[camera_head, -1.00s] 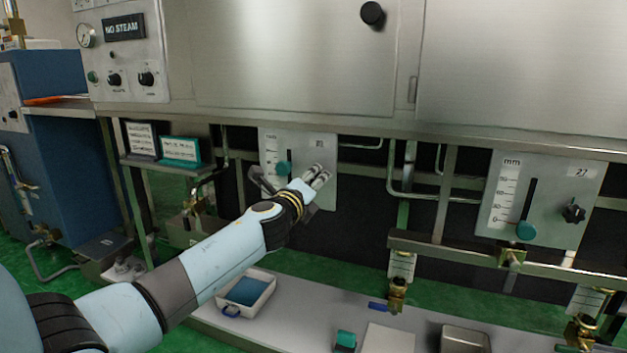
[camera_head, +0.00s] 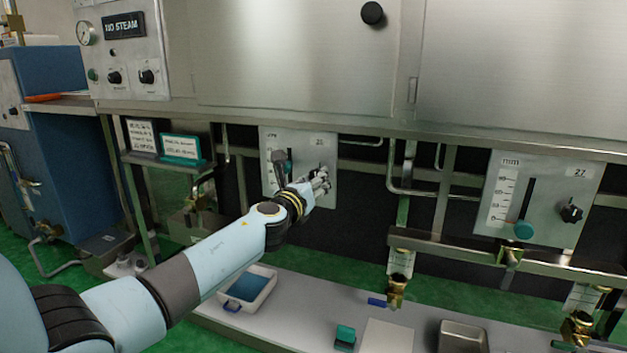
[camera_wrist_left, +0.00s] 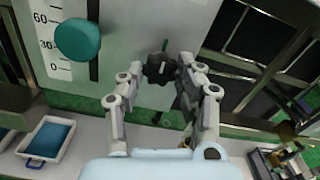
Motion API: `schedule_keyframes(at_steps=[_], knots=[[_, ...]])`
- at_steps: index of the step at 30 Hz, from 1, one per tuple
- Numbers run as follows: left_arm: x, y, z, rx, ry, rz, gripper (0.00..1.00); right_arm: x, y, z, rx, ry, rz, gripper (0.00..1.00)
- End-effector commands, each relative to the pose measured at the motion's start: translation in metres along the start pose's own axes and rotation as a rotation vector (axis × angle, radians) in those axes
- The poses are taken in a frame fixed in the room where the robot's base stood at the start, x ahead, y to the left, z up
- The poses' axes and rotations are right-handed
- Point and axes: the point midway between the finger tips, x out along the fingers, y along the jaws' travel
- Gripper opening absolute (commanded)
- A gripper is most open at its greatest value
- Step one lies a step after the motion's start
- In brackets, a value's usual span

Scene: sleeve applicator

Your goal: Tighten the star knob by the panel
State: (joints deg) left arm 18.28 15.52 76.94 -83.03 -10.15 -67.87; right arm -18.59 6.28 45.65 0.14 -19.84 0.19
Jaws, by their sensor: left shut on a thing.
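The panel (camera_head: 271,180) on the left carries a scale, a slot with a teal slider knob and a black star knob. In the left wrist view the star knob (camera_wrist_left: 159,68) sits between the finger ends, in front of the panel (camera_wrist_left: 120,25), right of the teal slider knob (camera_wrist_left: 78,40). My left gripper (camera_head: 321,178) is at the panel's right side, shut on the star knob. In the head view the fingers mostly hide that knob. The left gripper also shows in the wrist view (camera_wrist_left: 160,80). My right gripper is not in view.
A second panel (camera_head: 548,188) with a teal slider and black star knob (camera_head: 571,212) is at the right. Steel pipes and rails run around both panels. A white tray with blue contents (camera_head: 248,288) lies on the low shelf (camera_head: 300,318).

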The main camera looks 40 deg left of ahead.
Motion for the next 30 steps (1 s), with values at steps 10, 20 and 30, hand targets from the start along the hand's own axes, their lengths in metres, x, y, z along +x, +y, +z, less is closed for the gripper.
schedule_keyframes(at_steps=[10, 20, 30], knots=[[-0.0014, 0.0004, -0.0045, 0.032, 0.007, 0.0, 0.03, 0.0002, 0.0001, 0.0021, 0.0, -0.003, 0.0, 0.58], [-0.0014, 0.0006, -0.0044, 0.031, 0.007, 0.0, 0.47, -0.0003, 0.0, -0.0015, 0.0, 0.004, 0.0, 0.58], [-0.0008, 0.0004, -0.0015, 0.031, 0.002, 0.0, 0.58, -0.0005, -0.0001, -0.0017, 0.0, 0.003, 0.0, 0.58]])
